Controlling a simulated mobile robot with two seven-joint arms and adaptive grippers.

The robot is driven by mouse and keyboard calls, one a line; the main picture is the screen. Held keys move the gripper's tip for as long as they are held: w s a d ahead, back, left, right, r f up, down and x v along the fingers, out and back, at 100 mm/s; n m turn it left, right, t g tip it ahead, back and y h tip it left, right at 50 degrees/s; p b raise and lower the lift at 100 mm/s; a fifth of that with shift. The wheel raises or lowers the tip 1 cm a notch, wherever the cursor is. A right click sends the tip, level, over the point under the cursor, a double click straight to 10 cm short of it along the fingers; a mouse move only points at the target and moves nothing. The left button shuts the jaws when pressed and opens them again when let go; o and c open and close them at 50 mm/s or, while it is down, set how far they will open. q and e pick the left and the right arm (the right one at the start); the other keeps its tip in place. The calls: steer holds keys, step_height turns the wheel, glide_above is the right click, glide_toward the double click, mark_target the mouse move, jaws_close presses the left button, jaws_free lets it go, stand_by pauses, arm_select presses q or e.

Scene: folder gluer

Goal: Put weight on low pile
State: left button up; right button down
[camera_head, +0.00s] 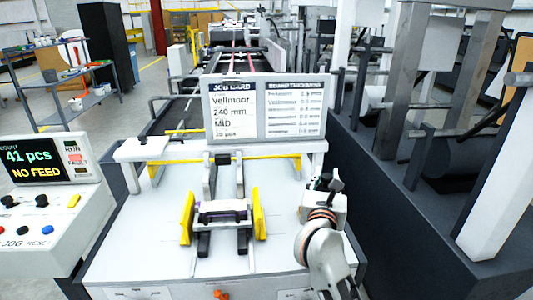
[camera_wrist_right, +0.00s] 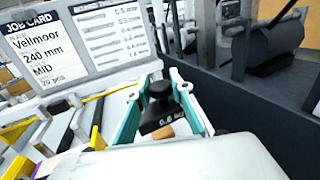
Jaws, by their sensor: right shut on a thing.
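A black weight with a knob (camera_wrist_right: 160,108) is between the teal fingers of my right gripper (camera_wrist_right: 161,100) in the right wrist view. Its label is only partly legible. In the head view, my right gripper (camera_head: 326,190) is at the right side of the white feed table, with the dark knob (camera_head: 335,184) showing at it. A low pile (camera_head: 222,211) lies between two yellow side guides (camera_head: 187,217) left of my right gripper. The gripper is apart from the pile. My left gripper is not in view.
A job card board (camera_head: 265,110) stands behind the table (camera_head: 140,235). A control console (camera_head: 45,200) showing "41 pcs" and "NO FEED" is at the left. Dark machine frames stand close on the right. The table's left part is clear.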

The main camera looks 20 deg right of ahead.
steer(key=s+a+f+n+t+y, duration=0.3)
steer(key=s+a+f+n+y, duration=0.3)
steer(key=s+a+f+y, duration=0.2)
steer(key=s+a+y, duration=0.2)
steer(key=s+a, duration=0.2)
steer(key=s, duration=0.1)
steer(key=shift+a+n, duration=0.4)
stand_by(0.6)
steer(key=shift+f, duration=0.15)
stand_by(0.5)
